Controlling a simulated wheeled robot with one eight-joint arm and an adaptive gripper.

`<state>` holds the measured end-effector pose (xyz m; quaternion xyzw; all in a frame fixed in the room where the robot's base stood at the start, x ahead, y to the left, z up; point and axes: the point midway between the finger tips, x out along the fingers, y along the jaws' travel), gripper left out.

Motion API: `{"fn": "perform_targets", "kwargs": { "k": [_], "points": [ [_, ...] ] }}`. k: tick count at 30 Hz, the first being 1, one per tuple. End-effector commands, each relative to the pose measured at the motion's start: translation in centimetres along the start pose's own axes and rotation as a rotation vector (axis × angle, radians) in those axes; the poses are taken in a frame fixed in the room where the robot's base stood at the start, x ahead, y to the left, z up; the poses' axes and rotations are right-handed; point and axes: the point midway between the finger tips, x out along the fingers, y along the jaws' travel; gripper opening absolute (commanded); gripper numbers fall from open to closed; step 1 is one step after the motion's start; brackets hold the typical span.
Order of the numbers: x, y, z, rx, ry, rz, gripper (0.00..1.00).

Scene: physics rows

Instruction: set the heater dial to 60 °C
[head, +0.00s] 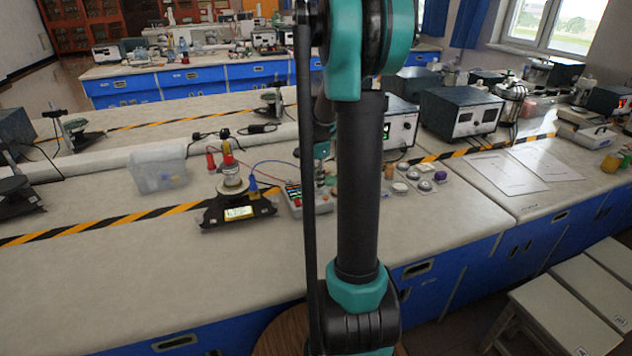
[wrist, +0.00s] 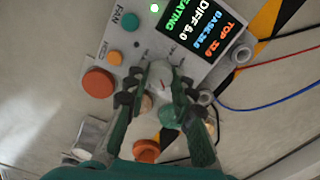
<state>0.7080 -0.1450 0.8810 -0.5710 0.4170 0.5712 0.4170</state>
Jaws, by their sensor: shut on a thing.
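The heater dial (wrist: 161,75) is a pale knob with a small red mark, on a light grey control panel (wrist: 205,72) in the wrist view. My gripper (wrist: 158,92) is shut on the dial, one dark finger on each side. The scale around the dial is mostly hidden by the fingers, so its setting cannot be read. The display (wrist: 205,25) shows TOP, BASE, DIFF 5.0 and green letters ending in EATING; the TOP and BASE numbers are too blurred to read surely. In the head view the control box (head: 293,196) shows beside my arm, which hides the dial.
Red and blue cables leave the panel's right. A stand with a metal cylinder (head: 232,184) is left of the box; small jars (head: 400,187) stand right.

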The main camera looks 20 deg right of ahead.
Motion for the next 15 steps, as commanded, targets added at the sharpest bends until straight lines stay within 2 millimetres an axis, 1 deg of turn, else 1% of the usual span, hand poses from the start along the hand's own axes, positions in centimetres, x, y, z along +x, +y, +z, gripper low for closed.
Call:
{"fn": "perform_targets", "kwargs": {
  "k": [7, 15],
  "points": [
    [-0.04, -0.05, -0.05, 0.090, 0.001, -0.001, 0.00],
    [-0.04, -0.05, -0.05, 0.119, 0.001, -0.001, 0.00]
  ]
}}
